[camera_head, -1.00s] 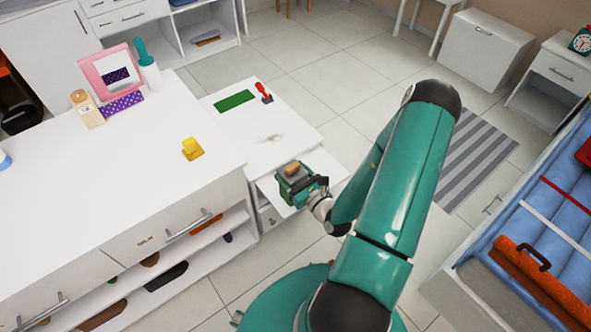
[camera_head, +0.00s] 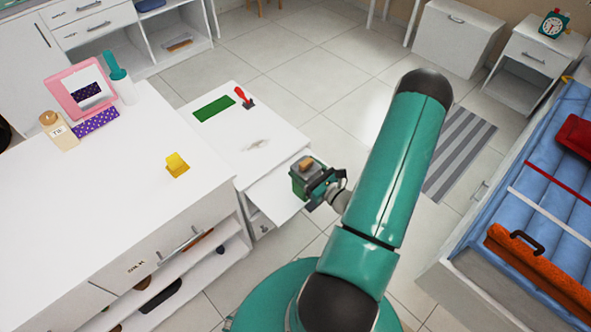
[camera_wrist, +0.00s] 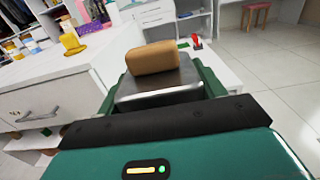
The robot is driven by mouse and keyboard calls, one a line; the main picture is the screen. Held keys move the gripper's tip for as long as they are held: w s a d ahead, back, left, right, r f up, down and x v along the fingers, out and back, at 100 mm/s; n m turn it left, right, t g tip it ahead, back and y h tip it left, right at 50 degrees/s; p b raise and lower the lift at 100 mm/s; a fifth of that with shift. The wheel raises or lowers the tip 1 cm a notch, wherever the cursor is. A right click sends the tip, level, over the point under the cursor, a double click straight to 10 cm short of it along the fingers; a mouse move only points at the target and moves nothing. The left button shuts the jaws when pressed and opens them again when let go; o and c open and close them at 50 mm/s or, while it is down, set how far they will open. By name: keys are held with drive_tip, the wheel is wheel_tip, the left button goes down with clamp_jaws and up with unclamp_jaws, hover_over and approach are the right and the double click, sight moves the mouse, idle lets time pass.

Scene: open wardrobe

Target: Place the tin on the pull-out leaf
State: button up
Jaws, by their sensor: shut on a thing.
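My gripper (camera_head: 308,181) is shut on the tin, a grey metallic box with a tan block on top. The tin (camera_wrist: 158,88) shows between the green fingers in the wrist view, with the tan block (camera_wrist: 152,58) above it. In the head view the fingers hide most of the tin. The pull-out leaf (camera_head: 272,199) is a thin white panel sticking out from the low white cabinet. My gripper is at the leaf's right side in the head view. I cannot tell whether the tin touches the leaf.
The cabinet top (camera_head: 225,140) beside the leaf bears a green mat (camera_head: 214,108) and a red-handled stamp (camera_head: 244,97). A long white counter (camera_head: 110,190) at left holds a yellow object (camera_head: 177,165), a pink frame and a bottle. Tiled floor is open beyond the leaf.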

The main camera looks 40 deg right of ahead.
drive_tip(key=w+d+f, duration=0.4)
drive_tip(key=w+f, duration=0.3)
drive_tip(key=f, duration=0.3)
drive_tip(key=shift+w+f, duration=0.2)
drive_tip(key=shift+f, duration=0.1)
drive_tip(key=o, duration=1.3)
drive_tip(key=shift+f, duration=0.15)
